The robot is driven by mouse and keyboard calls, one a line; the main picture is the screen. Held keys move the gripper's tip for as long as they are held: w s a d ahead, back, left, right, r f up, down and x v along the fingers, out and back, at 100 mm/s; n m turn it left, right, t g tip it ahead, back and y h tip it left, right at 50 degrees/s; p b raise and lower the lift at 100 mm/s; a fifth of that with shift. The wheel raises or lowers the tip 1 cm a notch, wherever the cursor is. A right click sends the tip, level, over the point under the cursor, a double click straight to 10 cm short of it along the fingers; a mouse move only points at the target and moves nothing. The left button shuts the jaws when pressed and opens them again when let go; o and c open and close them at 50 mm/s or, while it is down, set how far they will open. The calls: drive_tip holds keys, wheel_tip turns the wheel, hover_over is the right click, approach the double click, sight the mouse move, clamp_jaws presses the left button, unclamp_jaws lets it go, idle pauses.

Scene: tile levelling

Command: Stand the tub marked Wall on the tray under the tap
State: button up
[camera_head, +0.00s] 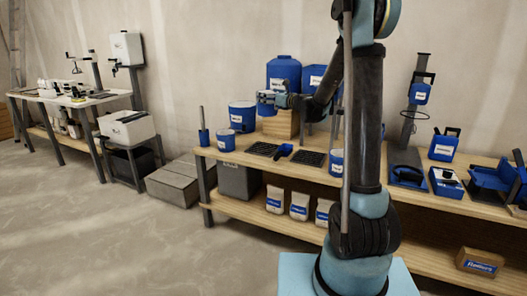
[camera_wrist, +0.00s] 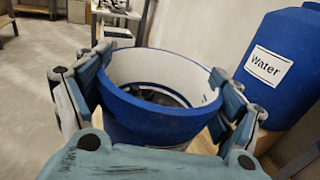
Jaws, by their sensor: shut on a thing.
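My gripper (camera_wrist: 160,92) is shut on a blue tub (camera_wrist: 150,122), with a finger on either side of its wall. The tub has a white inside, with something dark at the bottom. In the head view the held tub (camera_head: 266,104) is up in front of the blue water barrel (camera_head: 284,72); its label is too small to read. The barrel, marked Water (camera_wrist: 272,65) in the wrist view, stands on a wooden block (camera_head: 281,124). Two black grid trays (camera_head: 262,149) (camera_head: 313,158) lie on the bench below. I cannot make out the tap.
A large blue bucket (camera_head: 242,116) and a small tub (camera_head: 226,140) stand left of the held tub. Another tub (camera_head: 336,161) is partly behind my arm. A blue tool (camera_head: 284,150) lies between the trays. More blue containers (camera_head: 443,146) are at right.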

sight(259, 114)
drive_tip(key=a+f, duration=0.1)
drive_tip(key=f, duration=0.2)
drive_tip(key=a+f, duration=0.2)
drive_tip(key=f, duration=0.1)
drive_tip(key=a+f, duration=0.1)
drive_tip(key=f, duration=0.2)
drive_tip(key=shift+w+a+f, duration=0.25)
drive_tip(key=shift+a+f, duration=0.05)
drive_tip(key=s+a+f, duration=0.1)
drive_tip(key=a+f, duration=0.2)
drive_tip(key=f, duration=0.3)
drive_tip(key=s+a+f, duration=0.2)
drive_tip(key=f, duration=0.4)
drive_tip(key=shift+w+d+f, duration=0.55)
drive_tip(key=shift+w+d, duration=0.45)
drive_tip(key=shift+w, duration=1.85)
drive_tip(key=shift+w+d+f, duration=0.6)
drive_tip(key=shift+w+d, duration=0.45)
drive_tip(key=shift+w, duration=1.8)
drive_tip(key=shift+w+d+f, duration=0.55)
drive_tip(key=shift+w+d, duration=0.45)
drive_tip(key=shift+w, duration=1.85)
drive_tip(key=o, duration=2)
drive_tip(key=shift+c, duration=0.2)
